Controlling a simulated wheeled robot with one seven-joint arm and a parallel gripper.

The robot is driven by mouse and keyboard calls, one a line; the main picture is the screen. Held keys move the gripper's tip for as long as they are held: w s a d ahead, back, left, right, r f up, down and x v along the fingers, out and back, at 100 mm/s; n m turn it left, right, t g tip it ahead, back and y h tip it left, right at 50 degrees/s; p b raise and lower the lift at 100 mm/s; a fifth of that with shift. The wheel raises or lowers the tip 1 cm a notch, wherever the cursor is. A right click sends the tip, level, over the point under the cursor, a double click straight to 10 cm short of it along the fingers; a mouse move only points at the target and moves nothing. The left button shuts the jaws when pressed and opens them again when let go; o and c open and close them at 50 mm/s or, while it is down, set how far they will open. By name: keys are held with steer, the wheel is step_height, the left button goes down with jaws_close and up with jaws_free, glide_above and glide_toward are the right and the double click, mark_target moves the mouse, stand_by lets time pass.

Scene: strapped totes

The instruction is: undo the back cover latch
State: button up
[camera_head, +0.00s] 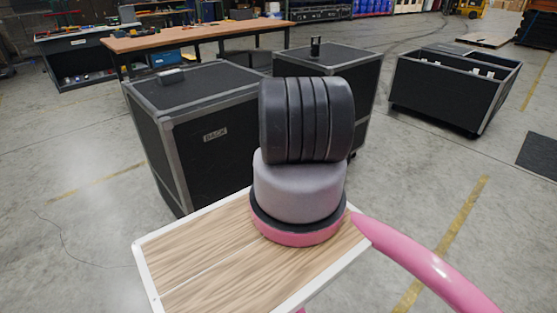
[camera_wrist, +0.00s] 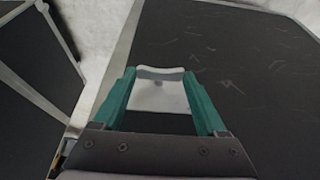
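A black case with metal edges carries a "BACK" label (camera_head: 215,134) on its front. A small grey block (camera_head: 171,76), perhaps its latch, sits on its top. My gripper (camera_wrist: 159,72) shows in the wrist view, its two teal fingers spread apart above a dark, scratched top (camera_wrist: 235,50). A pale piece (camera_wrist: 160,94) with a raised lip fills the space between the fingers. I cannot tell what it is or whether the fingers press on it. My gripper does not show in the head view.
A second closed black case (camera_head: 335,60) with an upright dark fitting (camera_head: 315,46) stands close behind. An open black case (camera_head: 447,92) stands at right. A wooden bench (camera_head: 195,36) is at the back left.

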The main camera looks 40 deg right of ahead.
steer(key=shift+a+h, duration=0.15)
steer(key=shift+h, duration=0.15)
steer(key=h, duration=0.2)
steer(key=a+n+h, duration=0.1)
steer(key=h, duration=0.1)
steer(key=a+h, duration=0.1)
steer(key=shift+f+n+t+h, duration=0.3)
steer(key=shift+f+n+h, duration=0.05)
steer(key=shift+n+h, duration=0.05)
steer(key=shift+a+f+h, duration=0.15)
steer(key=shift+h, duration=0.75)
steer(key=shift+s+f+n+t+h, duration=0.1)
steer(key=shift+f+n+t+h, duration=0.2)
steer(key=shift+h, duration=0.75)
steer(key=shift+s+f+n+t+h, duration=0.15)
steer(key=shift+n+t+h, duration=0.2)
steer(key=shift+h, duration=0.7)
steer(key=shift+w, duration=0.1)
